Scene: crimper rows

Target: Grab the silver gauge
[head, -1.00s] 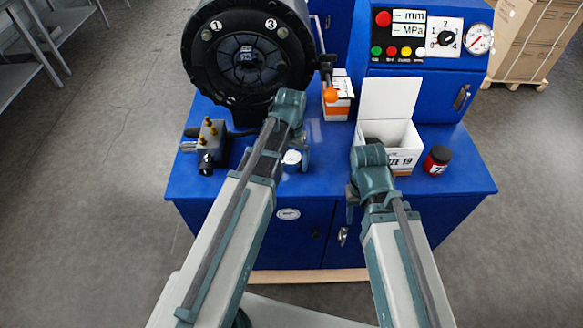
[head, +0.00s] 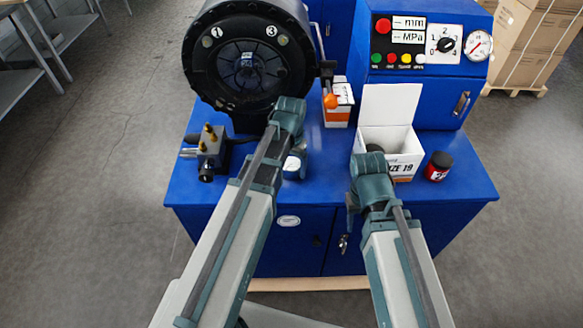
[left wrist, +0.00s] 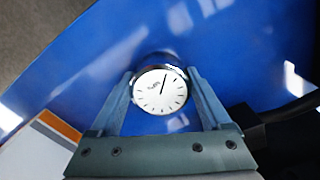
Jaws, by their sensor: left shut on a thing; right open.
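The silver gauge (left wrist: 160,92), a round metal body with a white dial and a dark needle, sits between the two fingers of my left gripper (left wrist: 162,98) in the left wrist view. The fingers are shut on its sides. In the head view its white face (head: 291,163) shows just below my left wrist, partly hidden by my left gripper (head: 296,168). I cannot tell how far it is above the blue bench. My right gripper (head: 352,213) is open and empty, near the bench's front edge, before the open white box.
The blue bench (head: 226,188) carries a valve block (head: 211,150), an orange-white box (head: 338,108), an open white box (head: 406,140) and a dark red jar (head: 438,166). The round crimper head (head: 248,62) and control panel (head: 425,40) stand behind.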

